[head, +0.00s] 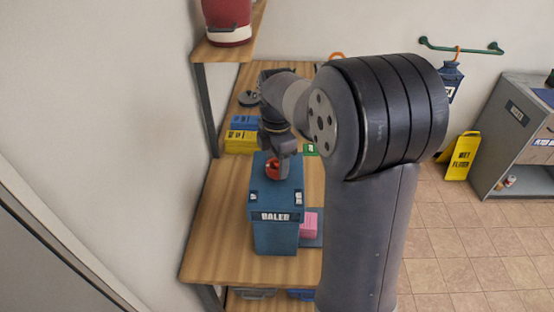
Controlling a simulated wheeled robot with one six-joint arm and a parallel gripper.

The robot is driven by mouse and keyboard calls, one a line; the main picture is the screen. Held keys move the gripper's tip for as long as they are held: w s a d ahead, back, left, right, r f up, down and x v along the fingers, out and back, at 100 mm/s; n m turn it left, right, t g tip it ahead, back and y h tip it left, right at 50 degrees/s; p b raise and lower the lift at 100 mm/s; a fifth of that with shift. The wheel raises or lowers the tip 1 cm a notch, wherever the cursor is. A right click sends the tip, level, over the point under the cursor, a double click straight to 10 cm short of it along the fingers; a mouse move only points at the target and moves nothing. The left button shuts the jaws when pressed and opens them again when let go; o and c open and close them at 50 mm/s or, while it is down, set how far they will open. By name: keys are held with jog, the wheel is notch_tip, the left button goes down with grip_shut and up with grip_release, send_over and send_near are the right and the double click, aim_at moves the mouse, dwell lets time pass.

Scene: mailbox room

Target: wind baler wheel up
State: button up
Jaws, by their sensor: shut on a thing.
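The baler is a blue box (276,232) with a "BALER" label on its front, standing upright on the wooden table. A small red-orange part (271,170), which looks like its wheel, shows on its top. My gripper (281,168) points down onto the top of the baler and is shut on this red-orange wheel. The fingers cover much of the wheel, so its turn and exact shape are hidden. My arm comes in from the right and hides the table's right side.
Yellow (241,141) and blue (245,122) blocks lie behind the baler at the left. A pink block (309,225) is beside it at the right. A shelf (228,48) with a red container (228,20) hangs above. The wooden table (215,255) is clear at front left.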

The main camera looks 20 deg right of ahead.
aim_at(277, 164)
jog(key=n, duration=0.6)
jog(key=shift+r+n, duration=0.1)
jog(key=shift+n, duration=0.2)
dwell(0.5)
jog(key=o, duration=1)
notch_tip(277, 164, up, 11)
jog(key=shift+f+b, duration=0.15)
jog(key=shift+b, duration=0.55)
notch_tip(277, 164, down, 11)
jog(key=shift+r+p, duration=0.1)
jog(key=shift+p, duration=0.65)
